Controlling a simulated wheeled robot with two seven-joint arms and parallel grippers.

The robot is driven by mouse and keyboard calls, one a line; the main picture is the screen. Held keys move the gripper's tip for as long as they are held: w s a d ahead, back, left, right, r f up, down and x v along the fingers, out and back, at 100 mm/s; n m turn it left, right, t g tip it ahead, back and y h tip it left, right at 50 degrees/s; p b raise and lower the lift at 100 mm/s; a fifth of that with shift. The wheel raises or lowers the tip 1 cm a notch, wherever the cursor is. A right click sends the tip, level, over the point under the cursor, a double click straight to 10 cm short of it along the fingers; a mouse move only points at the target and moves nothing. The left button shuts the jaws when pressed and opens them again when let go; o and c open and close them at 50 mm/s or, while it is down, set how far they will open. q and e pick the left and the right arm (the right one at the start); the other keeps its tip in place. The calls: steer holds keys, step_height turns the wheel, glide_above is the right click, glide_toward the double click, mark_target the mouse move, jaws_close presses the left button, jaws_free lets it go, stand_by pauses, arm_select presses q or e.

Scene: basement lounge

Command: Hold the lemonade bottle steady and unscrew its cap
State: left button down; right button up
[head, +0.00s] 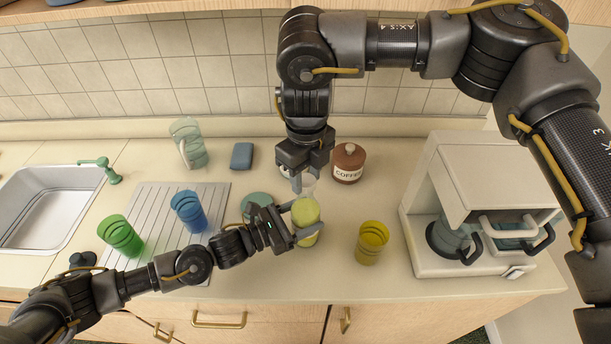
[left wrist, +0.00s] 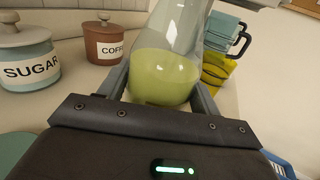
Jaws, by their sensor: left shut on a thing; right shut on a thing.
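The lemonade bottle (head: 306,212) stands on the counter, clear with yellow-green liquid in its lower part. My left gripper (head: 306,230) is shut around the bottle's body from the left and front. In the left wrist view the bottle (left wrist: 165,75) sits between my two fingers, with its top out of frame. My right gripper (head: 305,182) comes down from above and is shut at the bottle's top, on the pale cap (head: 308,181). The cap is mostly hidden by the fingers, so I cannot tell how far it is turned.
A brown coffee canister (head: 348,163) stands behind right, and a yellow cup (head: 371,243) at right. A white coffee machine (head: 440,180) is farther right. A sugar canister (left wrist: 25,55) is nearby. Blue (head: 188,212) and green (head: 120,237) cups stand on the ridged drainboard (head: 155,200) beside the sink (head: 45,205).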

mark_target(306, 180)
arm_select(q)
steer(key=shift+f, duration=0.15)
arm_select(e)
steer(key=shift+r, duration=0.1)
steer(key=shift+r, duration=1.95)
arm_select(q)
steer(key=shift+c, duration=1.2)
jaws_free()
steer(key=shift+a, duration=0.1)
arm_select(e)
steer(key=shift+f, duration=0.1)
arm_select(q)
steer(key=shift+s+a+b, duration=0.15)
steer(key=shift+a+b, duration=0.15)
arm_select(e)
steer(key=shift+f, duration=0.2)
arm_select(q)
steer(key=b+v, duration=0.4)
steer(key=v, duration=0.6)
steer(key=shift+s+a+b, duration=0.1)
steer(key=shift+a+b, duration=0.05)
steer(key=shift+b, duration=0.2)
arm_select(e)
step_height(306, 180, down, 5)
steer(key=shift+r, duration=0.15)
arm_select(q)
steer(key=shift+s+a, duration=0.2)
steer(key=shift+a, duration=0.2)
